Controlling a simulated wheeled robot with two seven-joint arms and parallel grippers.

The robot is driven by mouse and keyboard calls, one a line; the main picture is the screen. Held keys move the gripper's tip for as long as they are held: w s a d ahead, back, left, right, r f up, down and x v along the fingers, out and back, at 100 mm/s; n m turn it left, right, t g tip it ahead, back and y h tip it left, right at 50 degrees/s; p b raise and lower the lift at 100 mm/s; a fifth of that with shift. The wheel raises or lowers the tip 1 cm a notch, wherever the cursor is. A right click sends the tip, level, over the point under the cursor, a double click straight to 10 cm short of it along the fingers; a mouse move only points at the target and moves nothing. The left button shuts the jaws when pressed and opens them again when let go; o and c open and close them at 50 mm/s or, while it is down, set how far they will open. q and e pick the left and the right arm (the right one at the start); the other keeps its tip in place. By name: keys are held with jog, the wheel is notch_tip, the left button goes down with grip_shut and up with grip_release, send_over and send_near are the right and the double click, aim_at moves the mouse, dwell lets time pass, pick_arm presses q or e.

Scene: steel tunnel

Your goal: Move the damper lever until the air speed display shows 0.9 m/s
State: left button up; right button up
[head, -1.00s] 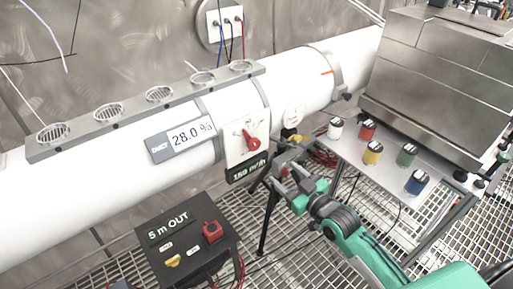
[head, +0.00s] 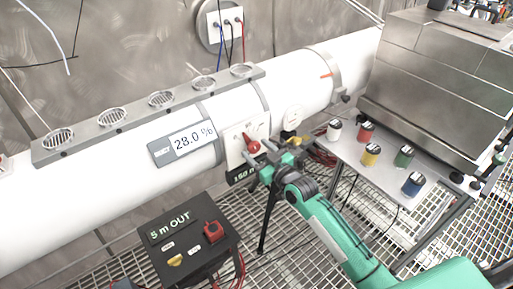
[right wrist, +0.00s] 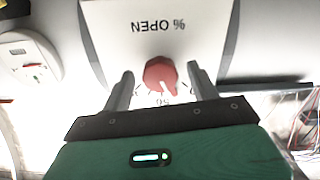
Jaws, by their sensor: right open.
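The damper lever is a red knob (head: 252,147) with a pointer, on a white plate (head: 233,142) on the white duct. A dark display (head: 243,174) below the plate starts with "150" and is partly hidden by the gripper. I see no reading in m/s. My left gripper is out of view.
A duct display (head: 183,142) reads 28.0 %. A black box (head: 186,236) marked "5 m OUT" with a red knob stands at the front. Several coloured jars stand on a steel shelf (head: 400,198) at right. Round vents sit on a rail (head: 140,120).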

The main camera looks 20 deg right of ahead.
jog(key=shift+w+a, duration=0.15)
jog(key=shift+w, duration=0.25)
jog(key=c, duration=1)
jog(key=shift+o, duration=0.2)
jog(key=shift+r+m+p, duration=0.1)
jog(key=shift+m+p, duration=0.3)
jog(key=shift+m, duration=0.4)
jog(key=o, duration=1)
jog(key=shift+c, duration=0.2)
